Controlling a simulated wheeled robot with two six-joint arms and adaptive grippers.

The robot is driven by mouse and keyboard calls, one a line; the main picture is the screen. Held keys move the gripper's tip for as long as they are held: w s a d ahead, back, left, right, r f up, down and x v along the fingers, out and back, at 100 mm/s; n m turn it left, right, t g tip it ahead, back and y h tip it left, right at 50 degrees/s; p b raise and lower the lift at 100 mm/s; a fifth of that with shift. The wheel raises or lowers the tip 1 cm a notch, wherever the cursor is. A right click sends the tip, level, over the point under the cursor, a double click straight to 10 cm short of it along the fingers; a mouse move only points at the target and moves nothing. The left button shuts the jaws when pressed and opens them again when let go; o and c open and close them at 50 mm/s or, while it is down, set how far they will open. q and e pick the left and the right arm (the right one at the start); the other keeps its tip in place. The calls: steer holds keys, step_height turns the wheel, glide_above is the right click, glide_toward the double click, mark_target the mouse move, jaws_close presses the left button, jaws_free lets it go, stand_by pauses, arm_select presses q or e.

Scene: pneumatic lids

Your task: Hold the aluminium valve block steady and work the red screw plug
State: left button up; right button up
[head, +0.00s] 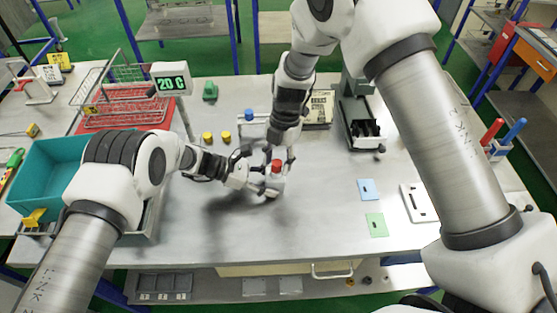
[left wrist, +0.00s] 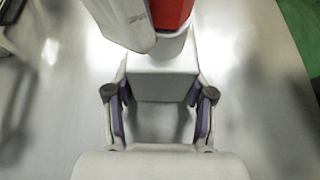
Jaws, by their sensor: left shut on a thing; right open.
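The aluminium valve block (head: 272,188) stands on the grey workbench near its middle. The red screw plug (head: 277,165) sits upright on top of the block. My left gripper (head: 262,186) is shut on the block from the left. In the left wrist view the block (left wrist: 160,84) lies between the purple-padded fingers (left wrist: 161,112). The red plug (left wrist: 171,12) shows at the top of that view, above a pale collar. My right gripper (head: 277,157) is open and points down from above, its fingers on either side of the plug. I cannot tell whether they touch it.
A teal bin (head: 60,170) stands at the left, with a wire rack (head: 115,97) behind it. Yellow caps (head: 207,136) and a blue-topped part (head: 249,115) lie behind the block. Blue (head: 367,189) and green (head: 376,224) cards lie to the right. The bench front is clear.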

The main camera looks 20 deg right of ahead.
steer(key=shift+n, duration=0.3)
jaws_close()
steer(key=m, duration=0.3)
steer(key=m+t, duration=0.1)
steer(key=m, duration=0.2)
steer(key=shift+s+d+m+y, duration=0.1)
steer(key=shift+s+m+y, duration=0.05)
steer(key=shift+m+y, duration=0.2)
steer(key=shift+o, duration=1.2)
jaws_free()
steer(key=shift+m, duration=0.25)
steer(key=v, duration=0.6)
steer(key=shift+d+r, duration=0.2)
steer(key=shift+r, duration=0.2)
steer(key=v, duration=1.2)
